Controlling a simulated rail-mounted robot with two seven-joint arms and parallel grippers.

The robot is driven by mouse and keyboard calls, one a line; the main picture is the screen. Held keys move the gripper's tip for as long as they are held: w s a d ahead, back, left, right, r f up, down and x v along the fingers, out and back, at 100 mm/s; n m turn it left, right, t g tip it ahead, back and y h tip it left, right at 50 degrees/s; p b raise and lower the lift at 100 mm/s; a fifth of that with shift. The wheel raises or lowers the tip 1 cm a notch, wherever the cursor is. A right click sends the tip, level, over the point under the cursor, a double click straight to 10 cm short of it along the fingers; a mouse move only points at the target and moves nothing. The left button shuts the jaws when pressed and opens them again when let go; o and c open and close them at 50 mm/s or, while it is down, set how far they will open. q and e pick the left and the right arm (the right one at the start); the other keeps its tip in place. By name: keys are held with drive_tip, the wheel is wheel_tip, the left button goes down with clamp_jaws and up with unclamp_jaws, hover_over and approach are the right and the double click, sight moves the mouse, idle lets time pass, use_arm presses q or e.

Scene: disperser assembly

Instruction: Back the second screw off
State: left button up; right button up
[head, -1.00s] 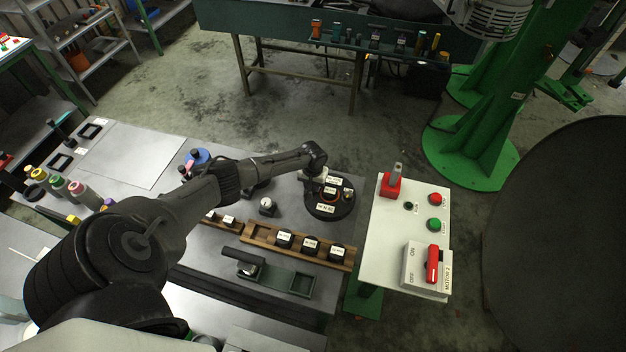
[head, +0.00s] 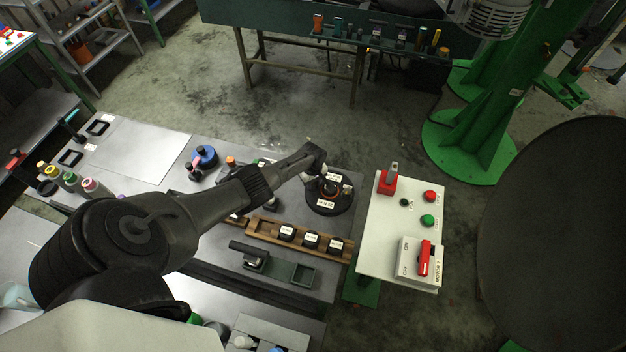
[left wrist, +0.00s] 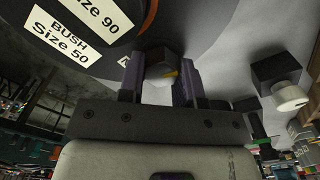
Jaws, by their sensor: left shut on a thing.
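The round dark disperser fixture (head: 328,207) lies at the right end of the bench in the head view. It carries white labels and an orange ring. In the left wrist view its labelled face (left wrist: 205,25) fills the top, with labels such as "BUSH Size 50". My left gripper (left wrist: 161,75) has its two fingers closed around a pale faceted screw head (left wrist: 158,62) at the edge of that face. In the head view my left gripper (head: 310,174) is at the fixture's left edge. The screw's shank and thread are hidden. My right gripper is not in view.
A wooden rack (head: 268,234) with labelled black blocks and a dark green tray (head: 301,275) lie in front of the fixture. A white control panel (head: 385,225) with buttons and a red switch stands to the right. A blue round part (head: 205,156) lies further left.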

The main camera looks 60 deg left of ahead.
use_arm(q)
drive_tip(key=shift+n, duration=0.6)
drive_tip(key=o, duration=0.6)
drive_tip(key=shift+o, duration=0.2)
drive_tip(key=shift+r, duration=0.1)
drive_tip(key=shift+r+p, duration=0.35)
drive_tip(key=shift+p, duration=0.15)
wheel_tip(320, 180, up, 6)
drive_tip(key=p, duration=0.3)
drive_tip(key=shift+p, duration=0.3)
wheel_tip(320, 180, up, 7)
drive_tip(key=p, duration=0.1)
